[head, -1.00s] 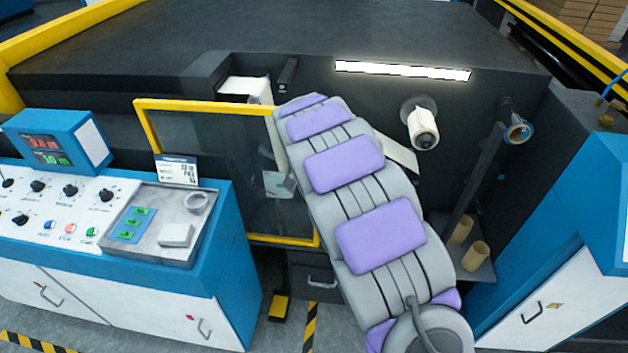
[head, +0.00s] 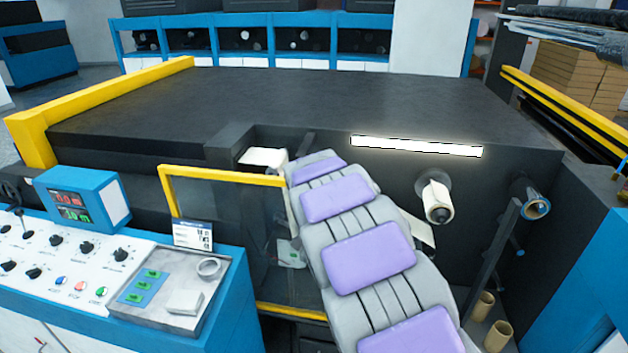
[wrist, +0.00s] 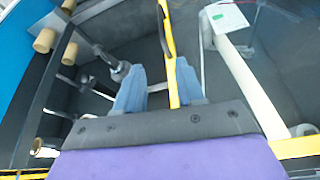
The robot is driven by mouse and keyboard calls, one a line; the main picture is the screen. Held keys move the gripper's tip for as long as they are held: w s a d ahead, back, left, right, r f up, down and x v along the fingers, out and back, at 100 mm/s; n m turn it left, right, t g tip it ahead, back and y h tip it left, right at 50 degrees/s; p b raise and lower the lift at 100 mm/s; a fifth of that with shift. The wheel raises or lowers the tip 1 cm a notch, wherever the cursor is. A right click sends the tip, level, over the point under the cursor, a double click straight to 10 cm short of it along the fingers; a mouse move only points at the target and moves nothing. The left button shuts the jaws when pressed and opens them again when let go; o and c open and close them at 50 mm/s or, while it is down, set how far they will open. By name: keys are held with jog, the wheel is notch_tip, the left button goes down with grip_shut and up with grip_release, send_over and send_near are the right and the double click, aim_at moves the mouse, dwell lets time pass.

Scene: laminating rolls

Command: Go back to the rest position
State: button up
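My gripper (wrist: 158,78) shows in the wrist view as two blue fingers standing apart, with no object held between them. A yellow bar (wrist: 166,45) of the machine's guard frame runs through the gap in the picture. I cannot tell how far it is from the fingers. In the head view my arm, grey with purple pads, reaches from the bottom right towards the laminating machine (head: 300,100). My gripper is hidden behind the arm there.
A yellow-framed clear guard (head: 225,175) stands left of my arm. A blue control console (head: 110,250) is at lower left. A white roll (head: 437,198) and an empty spindle (head: 535,205) are on the right. Brown cores (head: 490,320) stand low on the right.

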jog(key=s+d+r+n+g, duration=0.15)
jog(key=s+d, duration=0.25)
jog(key=s, duration=0.5)
jog(key=s+d+r+m+g, duration=0.1)
jog(key=s+d+r, duration=0.3)
jog(key=s, duration=0.5)
jog(key=s+f+n+g+y, duration=0.1)
jog(key=s+f+n+g, duration=0.2)
jog(key=s, duration=2.5)
jog(key=shift+s+d+f+n+y, duration=0.2)
jog(key=shift+s+n+y, duration=0.2)
jog(key=shift+n, duration=0.35)
jog(key=shift+w, duration=0.1)
